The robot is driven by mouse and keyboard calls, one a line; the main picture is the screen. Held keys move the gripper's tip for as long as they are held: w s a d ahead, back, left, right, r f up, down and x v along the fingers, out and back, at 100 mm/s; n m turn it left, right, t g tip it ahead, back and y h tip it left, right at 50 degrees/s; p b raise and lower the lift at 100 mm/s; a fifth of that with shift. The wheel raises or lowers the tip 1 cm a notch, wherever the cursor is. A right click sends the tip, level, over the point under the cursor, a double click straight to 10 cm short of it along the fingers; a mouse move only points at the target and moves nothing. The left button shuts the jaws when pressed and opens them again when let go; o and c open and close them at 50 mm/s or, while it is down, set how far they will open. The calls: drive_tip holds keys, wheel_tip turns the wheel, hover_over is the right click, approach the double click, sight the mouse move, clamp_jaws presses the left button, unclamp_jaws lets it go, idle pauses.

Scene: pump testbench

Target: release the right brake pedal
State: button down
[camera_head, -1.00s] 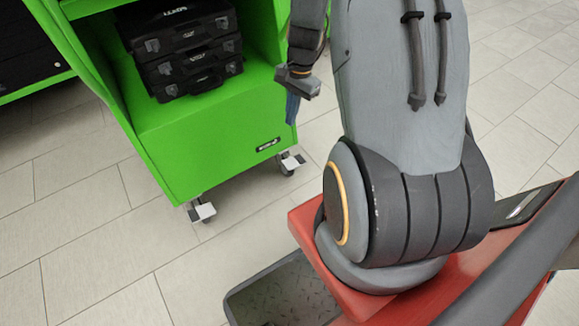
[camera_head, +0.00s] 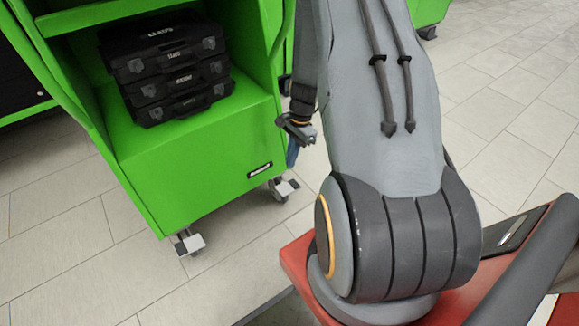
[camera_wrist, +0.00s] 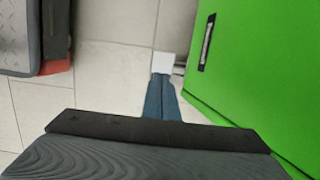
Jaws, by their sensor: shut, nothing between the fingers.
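The right brake pedal (camera_head: 286,188) is a light grey plate on the caster under the right corner of the green cart. In the wrist view the white pedal (camera_wrist: 163,62) shows just beyond my fingertips, and its edge is partly hidden by them. My gripper (camera_head: 292,158) points down above this caster, with blue fingers shut and empty. The fingers also show in the wrist view (camera_wrist: 161,80). I cannot tell whether the tips touch the pedal. The left brake pedal (camera_head: 190,244) sticks out from the cart's left caster.
The green cart (camera_head: 200,160) holds a stack of black cases (camera_head: 175,70) and stands close beside my gripper. Its green panel fills the right of the wrist view. Tiled floor (camera_head: 80,240) lies free in front of the cart.

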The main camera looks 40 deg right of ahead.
sight(285, 191)
drive_tip(key=f+b, duration=0.1)
drive_tip(key=f, duration=0.3)
drive_tip(key=a+f+b, duration=0.1)
drive_tip(key=f+b, duration=0.1)
drive_tip(key=f, duration=0.2)
drive_tip(key=a+f+b, duration=0.1)
drive_tip(key=f+b, duration=0.1)
drive_tip(key=f, duration=0.2)
drive_tip(key=shift+a, duration=0.15)
